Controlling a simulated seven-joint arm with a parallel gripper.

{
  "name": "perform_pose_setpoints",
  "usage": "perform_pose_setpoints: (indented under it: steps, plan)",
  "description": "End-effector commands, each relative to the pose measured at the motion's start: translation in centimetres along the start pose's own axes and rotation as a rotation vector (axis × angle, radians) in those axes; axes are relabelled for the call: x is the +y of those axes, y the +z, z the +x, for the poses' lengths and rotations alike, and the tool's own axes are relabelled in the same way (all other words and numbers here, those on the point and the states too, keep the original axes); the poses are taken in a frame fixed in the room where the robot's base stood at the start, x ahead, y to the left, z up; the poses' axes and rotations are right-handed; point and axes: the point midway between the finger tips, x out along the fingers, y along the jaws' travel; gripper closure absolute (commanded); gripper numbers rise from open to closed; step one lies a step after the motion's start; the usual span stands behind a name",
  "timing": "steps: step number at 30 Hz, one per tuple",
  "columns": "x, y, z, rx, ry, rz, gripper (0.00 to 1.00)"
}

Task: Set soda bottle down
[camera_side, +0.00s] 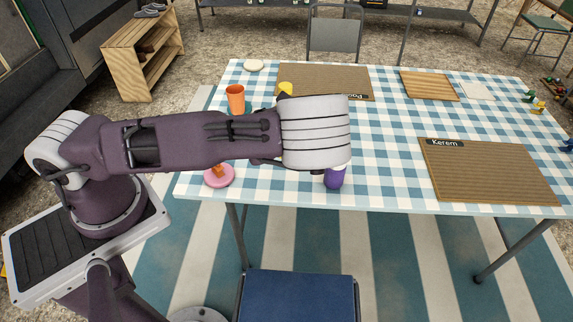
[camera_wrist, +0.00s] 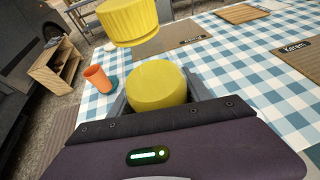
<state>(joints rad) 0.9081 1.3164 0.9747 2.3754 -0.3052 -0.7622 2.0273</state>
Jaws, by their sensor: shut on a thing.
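In the wrist view a rounded yellow thing, which I take for the soda bottle (camera_wrist: 157,88), sits between the two grey fingers of my gripper (camera_wrist: 158,94). The gripper is shut on it. A ribbed yellow piece like a cap (camera_wrist: 128,20) shows just beyond; I cannot tell whether it belongs to the bottle. In the side view a small yellow part (camera_side: 285,88) shows above my arm, over the near edge of a brown mat. My wrist hides the fingers there, and whether the bottle touches the table cannot be told.
The checked table (camera_side: 385,130) carries an orange cup (camera_side: 235,98), a pink plate (camera_side: 221,180), a white disc (camera_side: 253,65), a brown mat (camera_side: 320,78), the "Kerem" mat (camera_side: 490,175) and a wooden board (camera_side: 430,86). A purple thing (camera_side: 335,178) shows below my wrist. Bare cloth lies mid-table.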

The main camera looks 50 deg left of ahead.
Motion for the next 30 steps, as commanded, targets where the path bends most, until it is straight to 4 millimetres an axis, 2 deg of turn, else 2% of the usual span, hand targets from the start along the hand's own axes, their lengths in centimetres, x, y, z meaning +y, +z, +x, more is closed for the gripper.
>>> perform_pose_setpoints:
  steps: [3,12,15,24,25,28,30]
  plan:
    - [0.1,-2.7,1.1,0.0,0.003,0.004,1.0]
    - [0.1,-7.4,3.1,0.0,0.001,0.003,1.0]
    - [0.1,-8.1,3.4,-0.001,0.0,0.001,1.0]
    - [0.0,-8.3,3.5,-0.001,0.0,0.001,1.0]
    - [0.1,-8.4,3.5,0.002,0.0,0.002,0.41]
    - [0.1,-8.4,3.5,0.002,0.001,0.001,0.22]
    - [0.1,-8.4,3.5,0.002,0.001,0.001,0.22]
